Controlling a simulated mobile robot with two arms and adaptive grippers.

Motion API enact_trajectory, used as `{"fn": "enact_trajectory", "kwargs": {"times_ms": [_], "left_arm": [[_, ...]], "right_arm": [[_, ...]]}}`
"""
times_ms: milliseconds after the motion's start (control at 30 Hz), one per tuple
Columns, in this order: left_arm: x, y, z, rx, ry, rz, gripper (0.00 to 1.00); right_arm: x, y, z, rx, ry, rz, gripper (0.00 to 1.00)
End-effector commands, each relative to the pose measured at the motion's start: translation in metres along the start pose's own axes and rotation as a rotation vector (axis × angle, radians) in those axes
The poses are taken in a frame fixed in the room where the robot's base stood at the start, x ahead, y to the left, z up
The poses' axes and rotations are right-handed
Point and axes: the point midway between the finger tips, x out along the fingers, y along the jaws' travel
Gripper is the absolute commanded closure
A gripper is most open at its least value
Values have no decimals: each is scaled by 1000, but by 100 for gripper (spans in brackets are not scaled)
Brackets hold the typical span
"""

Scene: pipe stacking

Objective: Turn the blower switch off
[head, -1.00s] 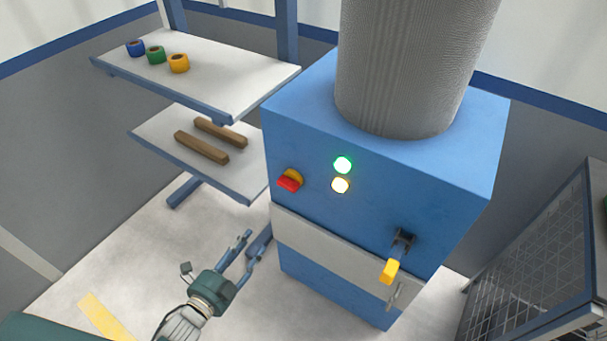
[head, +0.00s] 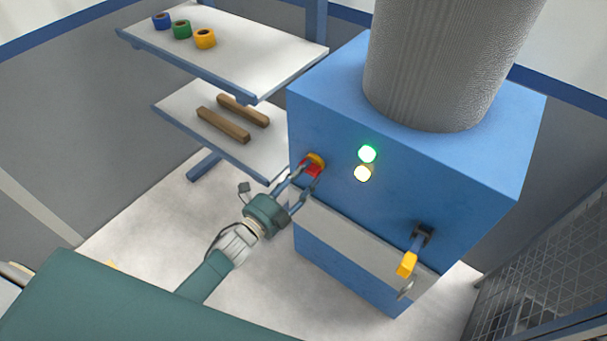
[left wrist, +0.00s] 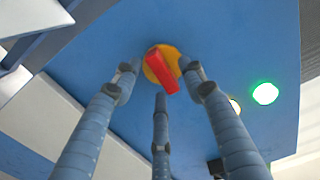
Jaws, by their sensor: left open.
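The blower switch is a red knob on a yellow round base (head: 316,160), on the front of a blue cabinet (head: 420,200). In the left wrist view the red knob (left wrist: 162,70) lies tilted across its yellow plate, between the fingertips. My left gripper (head: 308,172) is open, with its fingers around the knob in the head view. I cannot tell whether they touch it. A green lamp (head: 367,154) and a pale yellow lamp (head: 363,173) are lit to the right of the switch. My right gripper is not in view.
A yellow-handled lever (head: 407,264) sticks out lower right on the cabinet. A grey ribbed duct (head: 440,60) rises from its top. Shelves at left hold tape rolls (head: 204,38) and wooden bars (head: 222,124). A mesh cage (head: 545,240) stands at right.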

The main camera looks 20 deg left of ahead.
Motion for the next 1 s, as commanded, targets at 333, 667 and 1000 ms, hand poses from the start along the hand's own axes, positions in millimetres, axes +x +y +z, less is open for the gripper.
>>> {"fn": "enact_trajectory", "kwargs": {"times_ms": [333, 667, 1000], "left_arm": [[3, 0, 0, 0, 0, 1, 64], [2, 0, 0, -2, 0, 1, 100], [2, 0, 0, -101, 0, 2, 100]], "right_arm": [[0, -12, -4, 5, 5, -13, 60], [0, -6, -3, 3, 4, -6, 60], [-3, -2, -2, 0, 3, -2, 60]]}}
